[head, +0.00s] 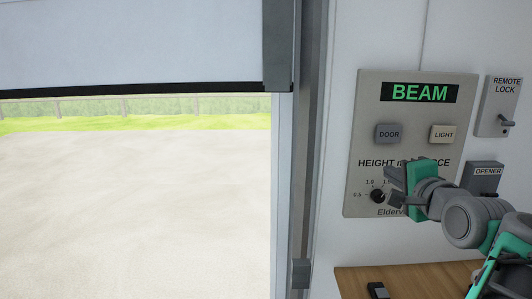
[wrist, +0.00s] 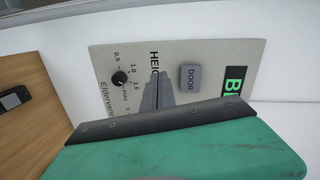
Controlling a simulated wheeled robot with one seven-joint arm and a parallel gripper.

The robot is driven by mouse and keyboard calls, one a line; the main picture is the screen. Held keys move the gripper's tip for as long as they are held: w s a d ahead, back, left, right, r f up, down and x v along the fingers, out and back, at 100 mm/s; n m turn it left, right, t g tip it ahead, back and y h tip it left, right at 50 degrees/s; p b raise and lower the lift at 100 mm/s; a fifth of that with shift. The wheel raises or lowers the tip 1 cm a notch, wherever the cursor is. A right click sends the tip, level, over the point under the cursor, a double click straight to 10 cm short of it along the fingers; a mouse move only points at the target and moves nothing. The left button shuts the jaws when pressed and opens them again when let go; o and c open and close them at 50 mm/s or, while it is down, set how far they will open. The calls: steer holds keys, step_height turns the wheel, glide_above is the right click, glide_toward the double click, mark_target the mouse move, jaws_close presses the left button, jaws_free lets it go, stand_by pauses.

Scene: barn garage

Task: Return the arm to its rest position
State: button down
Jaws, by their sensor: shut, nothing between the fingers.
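My gripper (head: 392,186) is in front of the lower part of the grey BEAM wall panel (head: 415,88), close to the black height knob (head: 377,196). In the wrist view the fingers (wrist: 157,78) are shut together and hold nothing. They lie between the knob (wrist: 119,79) and the grey DOOR button (wrist: 190,78) in that picture. I cannot tell whether the fingertips touch the panel. My arm comes in from the lower right and hides part of the panel's lower lettering.
The garage door (head: 130,45) is raised partway, with open ground (head: 130,200) beyond. A LIGHT button (head: 442,134), a REMOTE LOCK switch (head: 498,107) and an OPENER box (head: 484,177) are near my arm. A wooden surface (head: 415,276) with a small dark device (head: 378,290) is below.

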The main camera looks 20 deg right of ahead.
steer(key=w+a+f+n+g+y, duration=0.3)
steer(key=a+f+n+g, duration=0.45)
steer(key=a+f, duration=0.95)
steer(key=s+a+f+n+g, duration=0.5)
steer(key=s+a+f+n, duration=0.6)
steer(key=s+f, duration=0.2)
steer(key=shift+s+a+f+y, duration=0.25)
steer(key=shift+s+f+y, duration=0.05)
steer(key=shift+f, duration=0.4)
